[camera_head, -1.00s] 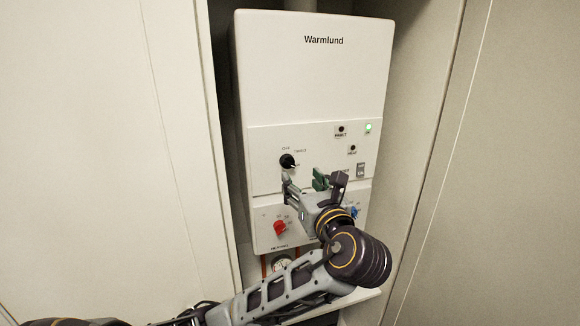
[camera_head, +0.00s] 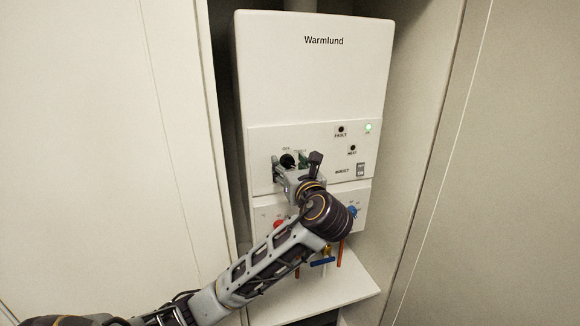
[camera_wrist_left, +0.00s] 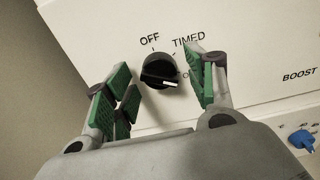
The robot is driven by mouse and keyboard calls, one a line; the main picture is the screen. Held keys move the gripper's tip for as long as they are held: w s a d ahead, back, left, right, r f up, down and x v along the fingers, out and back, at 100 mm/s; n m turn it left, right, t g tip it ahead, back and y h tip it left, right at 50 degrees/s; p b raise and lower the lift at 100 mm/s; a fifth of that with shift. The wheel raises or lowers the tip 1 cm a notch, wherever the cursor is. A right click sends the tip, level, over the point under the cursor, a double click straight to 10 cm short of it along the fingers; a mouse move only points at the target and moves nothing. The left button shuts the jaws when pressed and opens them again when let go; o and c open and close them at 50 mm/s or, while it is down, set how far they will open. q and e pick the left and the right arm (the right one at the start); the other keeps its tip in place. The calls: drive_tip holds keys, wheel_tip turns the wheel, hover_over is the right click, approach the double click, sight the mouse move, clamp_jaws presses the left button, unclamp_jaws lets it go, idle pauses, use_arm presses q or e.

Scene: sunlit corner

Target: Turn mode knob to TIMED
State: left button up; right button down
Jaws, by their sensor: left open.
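The mode knob (camera_head: 287,160) is a black round dial on the white Warmlund boiler's panel. In the left wrist view the knob (camera_wrist_left: 160,70) sits between the fingers, with OFF printed above it, TIMED at upper right and ON at right. Its white pointer mark faces right, on the ON side, away from TIMED. My left gripper (camera_head: 289,163) is open around the knob. In the wrist view the left gripper's green pads (camera_wrist_left: 160,74) stand on either side of the knob, with visible gaps. My right gripper is not in view.
Below are a red knob (camera_head: 279,224), partly hidden by my arm, and a blue knob (camera_head: 352,211). A BOOST switch (camera_head: 361,170) is to the right, under FAULT and HEAT lamps and a lit green lamp (camera_head: 368,128). Cabinet walls stand close on both sides.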

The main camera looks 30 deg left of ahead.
use_arm(q)
drive_tip(key=shift+c, duration=0.5)
drive_tip(key=c, duration=0.9)
drive_tip(key=shift+c, duration=0.2)
drive_tip(key=shift+n+p, duration=0.3)
drive_tip(key=shift+n, duration=0.1)
drive_tip(key=shift+r+n+p, duration=0.1)
drive_tip(key=shift+n+p, duration=0.45)
drive_tip(key=shift+n, duration=0.55)
drive_tip(key=n, duration=0.3)
drive_tip(key=shift+p, duration=0.4)
drive_tip(key=n, duration=0.4)
drive_tip(key=shift+n, duration=0.8)
